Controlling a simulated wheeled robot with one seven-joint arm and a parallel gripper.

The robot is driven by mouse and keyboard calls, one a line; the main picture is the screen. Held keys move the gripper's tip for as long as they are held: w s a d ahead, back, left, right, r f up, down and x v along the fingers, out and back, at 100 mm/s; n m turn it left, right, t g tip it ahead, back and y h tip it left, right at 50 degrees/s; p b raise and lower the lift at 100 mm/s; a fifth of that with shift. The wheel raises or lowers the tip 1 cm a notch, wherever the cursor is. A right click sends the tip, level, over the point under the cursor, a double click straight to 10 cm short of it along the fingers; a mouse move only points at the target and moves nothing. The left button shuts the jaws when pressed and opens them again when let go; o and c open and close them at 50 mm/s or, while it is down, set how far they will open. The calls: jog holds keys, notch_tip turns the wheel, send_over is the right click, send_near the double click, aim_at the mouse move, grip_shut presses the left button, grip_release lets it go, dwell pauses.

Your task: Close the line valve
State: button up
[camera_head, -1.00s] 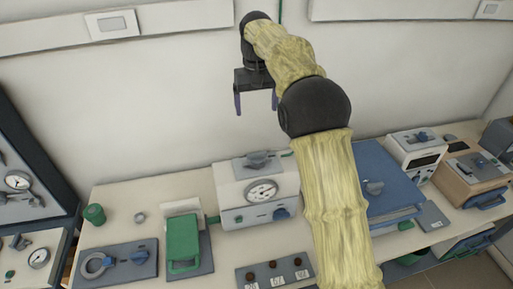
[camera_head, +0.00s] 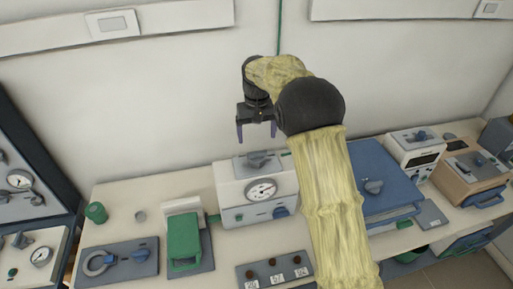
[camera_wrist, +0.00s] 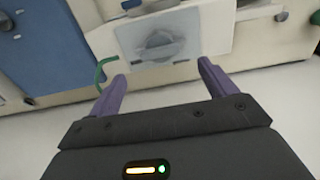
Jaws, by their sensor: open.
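A white box with a round gauge (camera_head: 228,195) stands on the bench in the head view. On its top is a grey plate with a grey turning handle (camera_head: 257,159), likely the line valve, though no label confirms this. In the wrist view this handle (camera_wrist: 160,44) shows as a round knob with a raised grip bar, beyond the fingertips. My gripper (camera_head: 257,138) is open and empty, with its purple fingers pointing down just above the box, apart from the handle. The fingers also show in the wrist view (camera_wrist: 160,80). A blue knob (camera_head: 281,212) is on the box's front.
A green-handled device (camera_head: 184,240) and a plate with a ring and blue knob (camera_head: 120,261) lie to the left. A blue cabinet (camera_head: 385,195) stands to the right, partly behind my arm. A green line (camera_head: 280,25) runs down the wall. Three small knobs (camera_head: 275,274) sit in front.

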aim_at(257, 152)
notch_tip(257, 152, down, 7)
jog(key=shift+f+p, duration=0.1)
jog(key=shift+p, duration=0.7)
jog(key=c, duration=1)
